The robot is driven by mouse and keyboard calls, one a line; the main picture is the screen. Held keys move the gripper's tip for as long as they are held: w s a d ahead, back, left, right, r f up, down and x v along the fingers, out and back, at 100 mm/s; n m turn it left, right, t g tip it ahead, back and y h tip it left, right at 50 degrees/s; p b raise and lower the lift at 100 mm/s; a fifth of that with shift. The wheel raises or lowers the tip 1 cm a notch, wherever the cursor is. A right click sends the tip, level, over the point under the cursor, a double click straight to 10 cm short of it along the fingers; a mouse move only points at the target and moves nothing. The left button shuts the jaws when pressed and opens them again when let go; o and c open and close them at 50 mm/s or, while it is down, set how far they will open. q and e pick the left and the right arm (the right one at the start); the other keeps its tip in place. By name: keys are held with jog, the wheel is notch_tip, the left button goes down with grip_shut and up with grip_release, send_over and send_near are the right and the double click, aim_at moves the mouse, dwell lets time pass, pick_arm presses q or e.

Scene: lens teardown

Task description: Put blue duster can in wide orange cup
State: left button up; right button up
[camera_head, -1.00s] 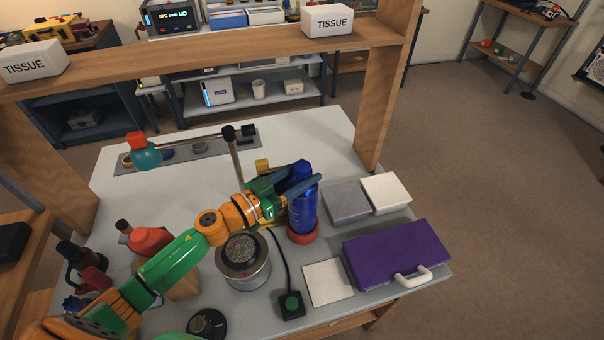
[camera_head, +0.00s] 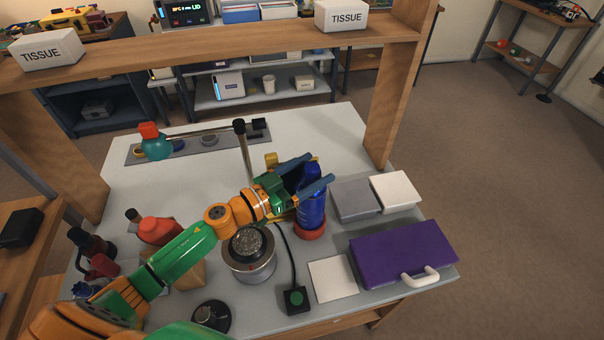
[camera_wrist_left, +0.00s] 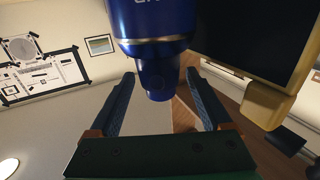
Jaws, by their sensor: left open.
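The blue duster can (camera_head: 312,208) stands upright in the orange-red cup (camera_head: 311,233) on the table. The can hides most of the cup's inside. My left gripper (camera_head: 321,167) is open at the can's upper part, with one finger on each side. In the left wrist view, the can (camera_wrist_left: 153,45) shows between and beyond the two spread fingers (camera_wrist_left: 163,88), with a gap on each side. My right gripper is not in view.
A lens (camera_head: 248,252) on a round metal stand is below my left forearm. Grey (camera_head: 355,199) and white (camera_head: 396,191) boxes and a purple case (camera_head: 403,254) lie to the right. A wooden shelf frame (camera_head: 220,54) spans the back.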

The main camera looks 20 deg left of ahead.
pick_arm(q)
jog(key=v, duration=0.7)
jog(key=shift+s+a+r, duration=0.15)
jog(key=shift+s+r, duration=0.05)
